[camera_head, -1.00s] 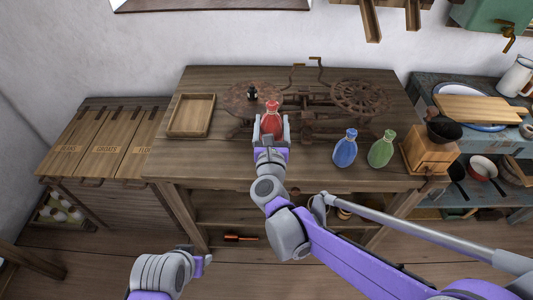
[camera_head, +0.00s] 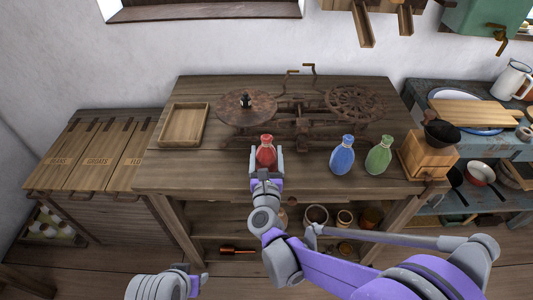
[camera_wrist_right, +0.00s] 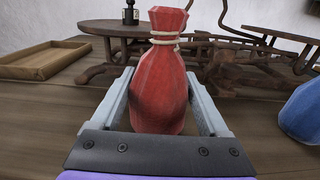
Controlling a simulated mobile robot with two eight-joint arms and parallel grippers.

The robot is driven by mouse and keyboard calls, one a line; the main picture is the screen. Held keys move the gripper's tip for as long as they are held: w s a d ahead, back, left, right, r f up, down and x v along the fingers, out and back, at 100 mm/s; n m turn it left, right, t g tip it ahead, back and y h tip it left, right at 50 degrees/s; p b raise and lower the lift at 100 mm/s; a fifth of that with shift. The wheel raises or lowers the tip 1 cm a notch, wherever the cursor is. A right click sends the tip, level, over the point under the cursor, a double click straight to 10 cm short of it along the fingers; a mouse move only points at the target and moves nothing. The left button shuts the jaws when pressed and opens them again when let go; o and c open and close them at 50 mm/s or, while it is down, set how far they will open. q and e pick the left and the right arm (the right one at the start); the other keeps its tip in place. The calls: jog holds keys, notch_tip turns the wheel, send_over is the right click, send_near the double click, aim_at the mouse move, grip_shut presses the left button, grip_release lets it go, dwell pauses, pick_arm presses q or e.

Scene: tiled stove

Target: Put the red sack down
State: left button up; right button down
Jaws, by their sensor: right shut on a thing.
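The red sack (camera_head: 266,152), tied at the neck with pale cord, is upright between the fingers of my right gripper (camera_head: 266,165). In the wrist view the red sack (camera_wrist_right: 161,85) stands between both fingers, and the gripper is shut on it. It is over the front part of the wooden table (camera_head: 220,165), in front of the round-plated scale. Its base is low by the tabletop; I cannot tell whether it touches. My left gripper (camera_head: 198,283) is at the lower left, away from the table, only partly seen; its jaw opening is unclear.
A blue sack (camera_head: 342,157) and a green sack (camera_head: 378,157) stand to the right, beside a wooden grinder (camera_head: 428,158). A rusty scale (camera_head: 300,120) stands behind. An empty wooden tray (camera_head: 184,125) is at left. The tabletop between tray and red sack is clear.

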grip_release()
jog(key=shift+s+r, duration=0.15)
jog(key=shift+r, duration=0.05)
jog(key=s+r+n+y, duration=0.2)
jog(key=s+n+y, duration=0.2)
jog(key=s+n, duration=0.65)
jog(key=s+d+f+n+g+h, duration=0.2)
jog(key=s+d+f+n+g, duration=0.3)
jog(key=s+d+n, duration=0.4)
jog(key=s+d+f+n+g+h, duration=0.2)
jog(key=s+d+f+n+g, duration=0.4)
jog(key=s+n, duration=0.5)
jog(key=d+n+g, duration=0.2)
jog(key=n, duration=0.3)
jog(key=shift+s+d+p, duration=0.3)
jog(key=shift+d, duration=0.1)
